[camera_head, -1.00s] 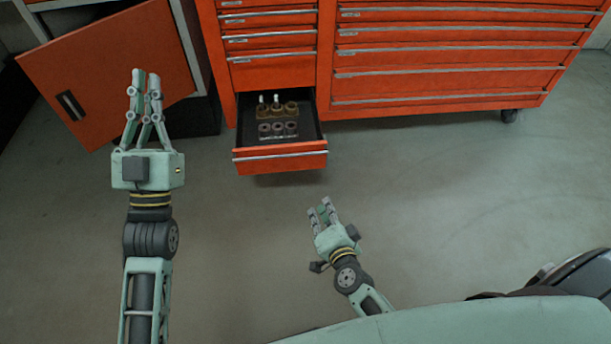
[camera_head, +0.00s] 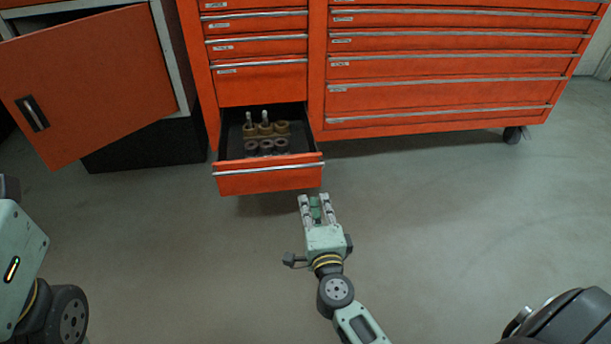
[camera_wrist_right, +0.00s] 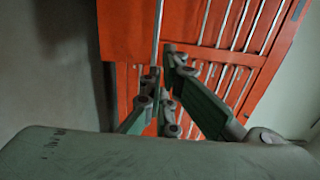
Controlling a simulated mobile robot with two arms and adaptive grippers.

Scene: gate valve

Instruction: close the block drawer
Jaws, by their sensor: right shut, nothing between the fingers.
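The open block drawer (camera_head: 268,180) is the bottom drawer of the orange cabinet's left column and is pulled well out. It holds several brass pieces (camera_head: 265,130) and dark round pieces (camera_head: 267,147). My right gripper (camera_head: 315,202) is shut and empty, low in front of the drawer's right end, its fingers towards the cabinet. Whether it touches the drawer front I cannot tell. In the right wrist view, the gripper (camera_wrist_right: 162,72) points at orange fronts with metal handles. My left gripper's palm (camera_head: 18,250) is at the left edge; its fingers are not visible.
The orange tool cabinet (camera_head: 440,98) stands on wheels with its other drawers shut. To the left, an orange cabinet door (camera_head: 85,85) hangs open beside a dark base. The grey floor (camera_head: 440,220) right of my right gripper is clear.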

